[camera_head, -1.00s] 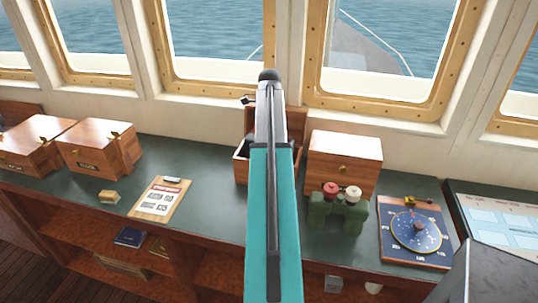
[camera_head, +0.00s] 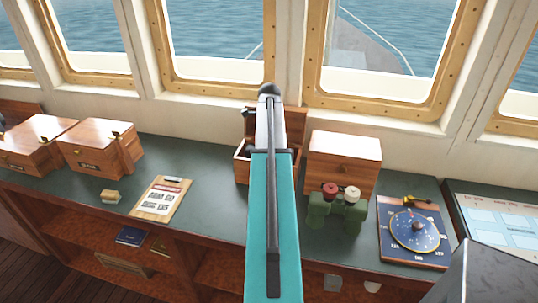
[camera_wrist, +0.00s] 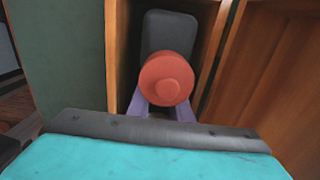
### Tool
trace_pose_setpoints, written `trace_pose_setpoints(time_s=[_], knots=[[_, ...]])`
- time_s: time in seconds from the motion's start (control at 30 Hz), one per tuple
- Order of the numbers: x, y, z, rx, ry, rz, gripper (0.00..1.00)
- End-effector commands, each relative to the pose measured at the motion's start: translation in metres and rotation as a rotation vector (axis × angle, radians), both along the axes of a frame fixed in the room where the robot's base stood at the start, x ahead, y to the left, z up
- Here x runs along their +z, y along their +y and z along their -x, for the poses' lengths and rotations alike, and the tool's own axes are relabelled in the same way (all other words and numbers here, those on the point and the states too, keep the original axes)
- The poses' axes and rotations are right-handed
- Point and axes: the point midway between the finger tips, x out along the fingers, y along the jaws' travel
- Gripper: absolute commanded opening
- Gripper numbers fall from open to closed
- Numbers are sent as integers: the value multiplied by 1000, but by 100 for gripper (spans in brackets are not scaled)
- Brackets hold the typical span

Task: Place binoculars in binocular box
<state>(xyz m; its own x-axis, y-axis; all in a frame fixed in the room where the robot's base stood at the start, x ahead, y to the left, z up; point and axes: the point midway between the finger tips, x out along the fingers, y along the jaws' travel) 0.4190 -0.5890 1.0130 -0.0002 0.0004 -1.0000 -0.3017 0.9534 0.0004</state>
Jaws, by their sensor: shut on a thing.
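Green binoculars (camera_head: 337,212) with one red and one white cap stand on the counter, right of my arm. An open wooden box (camera_head: 242,168) stands behind my arm, its lid raised at the back; my arm hides much of it. In the wrist view, the box's wooden wall (camera_wrist: 120,50) is beside a dark grey piece with a red round end (camera_wrist: 166,78). My gripper (camera_wrist: 163,110) shows as purple fingers on both sides below this red end, shut on it, between the wooden walls. I cannot tell what this red-ended thing is as a whole. The head view hides my gripper behind the arm.
A closed wooden box (camera_head: 343,163) stands close right of the open box. A compass-like dial (camera_head: 413,232) lies further right. A clipboard (camera_head: 161,198) lies left, and wooden boxes (camera_head: 92,158) stand at far left. Bare counter (camera_head: 205,185) lies between clipboard and open box.

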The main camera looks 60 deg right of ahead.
Motion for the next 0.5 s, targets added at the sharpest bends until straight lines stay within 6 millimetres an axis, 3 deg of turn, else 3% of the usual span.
trace_pose_setpoints(time_s=[0.07,0.1,0.2,0.5], knots=[[-1,0,0,0,0,1,0],[-2,0,0,0,0,0,22],[-2,0,0,0,0,0,37],[-1,0,0,0,0,0,37]])
